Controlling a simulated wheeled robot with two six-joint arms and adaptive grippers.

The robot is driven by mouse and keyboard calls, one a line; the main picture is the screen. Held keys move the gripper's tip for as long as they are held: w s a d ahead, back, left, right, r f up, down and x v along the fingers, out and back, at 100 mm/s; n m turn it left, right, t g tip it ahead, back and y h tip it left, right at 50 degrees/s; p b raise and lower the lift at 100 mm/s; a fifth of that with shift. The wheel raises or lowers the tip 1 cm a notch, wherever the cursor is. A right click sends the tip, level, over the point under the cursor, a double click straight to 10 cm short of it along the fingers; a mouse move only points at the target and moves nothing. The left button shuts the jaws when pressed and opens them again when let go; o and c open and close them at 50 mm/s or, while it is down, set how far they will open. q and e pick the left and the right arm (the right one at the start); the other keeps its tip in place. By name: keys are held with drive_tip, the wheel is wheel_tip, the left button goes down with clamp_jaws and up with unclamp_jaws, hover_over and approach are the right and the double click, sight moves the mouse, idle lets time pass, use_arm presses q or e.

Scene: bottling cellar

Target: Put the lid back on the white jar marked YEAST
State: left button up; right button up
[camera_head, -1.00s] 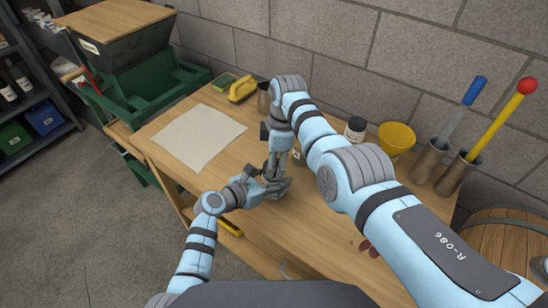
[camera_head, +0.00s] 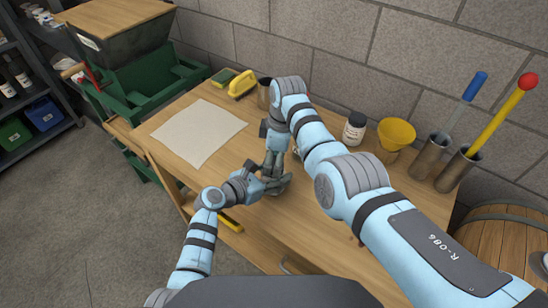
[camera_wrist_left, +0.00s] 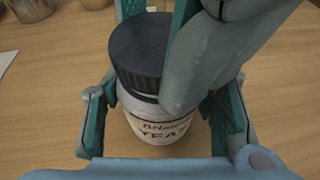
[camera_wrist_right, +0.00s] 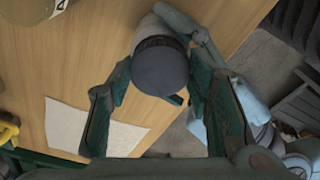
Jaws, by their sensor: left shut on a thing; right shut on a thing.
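The white jar (camera_wrist_left: 152,128) marked YEAST stands upright in the left wrist view. My left gripper (camera_head: 268,187) is shut around its body. The dark ridged lid (camera_wrist_left: 138,52) is over the jar's mouth, roughly in line with it. My right gripper (camera_head: 275,170) comes from above and is shut on the lid's sides. In the right wrist view the lid (camera_wrist_right: 160,70) is between the fingers, with the white jar (camera_wrist_right: 153,30) partly showing behind it. I cannot tell whether the lid is fully seated; fingers hide part of the rim. Jar and lid are mostly hidden by my grippers in the head view.
A pale sheet (camera_head: 198,133) lies on the wooden table's left. A yellow brush (camera_head: 242,84) and a sponge (camera_head: 222,77) are behind it. Another dark-lidded jar (camera_head: 354,128), a yellow funnel (camera_head: 396,134) and metal cylinders (camera_head: 430,157) with long-handled tools stand at back right.

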drive_tip(key=shift+s+f+m, duration=0.1)
drive_tip(key=shift+f+m, duration=0.15)
drive_tip(key=shift+m, duration=0.45)
drive_tip(key=shift+c, duration=0.2)
use_arm(q)
drive_tip(key=shift+d, duration=0.1)
use_arm(e)
drive_tip(key=shift+c, duration=0.6)
use_arm(q)
drive_tip(key=shift+r, duration=0.1)
use_arm(e)
drive_tip(key=shift+o, duration=0.3)
drive_tip(key=shift+f, duration=0.1)
use_arm(q)
clamp_jaws()
use_arm(e)
drive_tip(key=o, duration=0.9)
use_arm(q)
drive_tip(key=shift+w, duration=0.1)
use_arm(e)
drive_tip(key=shift+r, duration=2.35)
drive_tip(key=shift+o, duration=0.3)
